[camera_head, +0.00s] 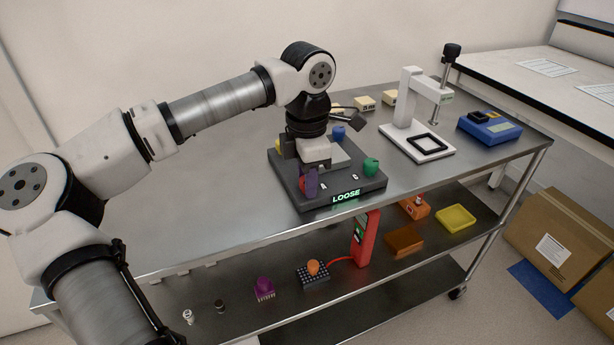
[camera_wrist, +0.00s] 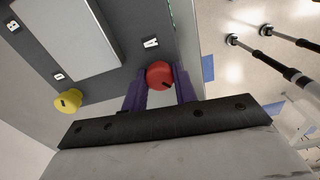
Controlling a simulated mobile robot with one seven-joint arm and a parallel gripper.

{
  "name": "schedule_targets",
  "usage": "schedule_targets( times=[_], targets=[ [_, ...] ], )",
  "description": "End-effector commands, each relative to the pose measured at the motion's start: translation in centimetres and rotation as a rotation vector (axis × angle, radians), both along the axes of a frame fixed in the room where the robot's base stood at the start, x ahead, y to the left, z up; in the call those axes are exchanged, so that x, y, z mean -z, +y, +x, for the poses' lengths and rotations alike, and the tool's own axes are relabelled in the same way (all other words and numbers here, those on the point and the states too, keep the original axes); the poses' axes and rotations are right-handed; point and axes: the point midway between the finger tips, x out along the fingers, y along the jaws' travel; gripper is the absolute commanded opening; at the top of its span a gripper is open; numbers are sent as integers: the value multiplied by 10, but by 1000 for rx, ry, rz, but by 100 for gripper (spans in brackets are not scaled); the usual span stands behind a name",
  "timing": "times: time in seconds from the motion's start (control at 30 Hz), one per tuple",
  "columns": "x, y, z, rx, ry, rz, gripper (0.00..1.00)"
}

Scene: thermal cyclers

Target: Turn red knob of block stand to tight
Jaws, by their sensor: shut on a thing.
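The block stand (camera_head: 345,196) is a dark grey plate on the steel cart, and its lit display (camera_head: 346,196) reads LOOSE. The red knob (camera_wrist: 160,75) is at the corner marked A in the wrist view. In the head view only a sliver of the red knob (camera_head: 302,184) shows behind a finger. My gripper (camera_head: 311,183) points down over this front-left corner. Its purple fingers (camera_wrist: 160,90) are shut on the red knob, one on each side. A yellow knob (camera_wrist: 68,101), a blue knob (camera_head: 339,132) and a green knob (camera_head: 371,166) sit at the other corners.
A white press stand (camera_head: 418,140) and a blue device (camera_head: 489,127) stand right of the block stand. Small cream boxes (camera_head: 364,103) lie behind it. The cart top (camera_head: 215,215) left of the stand is clear. The lower shelf holds several small items.

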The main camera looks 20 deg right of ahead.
Motion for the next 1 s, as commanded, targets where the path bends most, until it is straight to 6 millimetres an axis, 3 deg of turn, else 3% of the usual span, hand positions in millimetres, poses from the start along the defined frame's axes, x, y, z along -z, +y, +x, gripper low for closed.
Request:
schedule_targets(
  times=[0.27, 0.3, 0.47, 0.77, 0.87, 1.0],
  targets=[
    [-2, -1, 1, -1, -4, -6, 5],
    [-2, -1, 1, -1, -4, -6, 31],
    [-1, -1, 1, -1, -3, -4, 50],
    [-2, 0, 0, -2, -1, -2, 50],
    [-10, 0, 1, -3, -3, -2, 50],
    [-35, -1, 1, -3, -5, -2, 50]
  ],
)
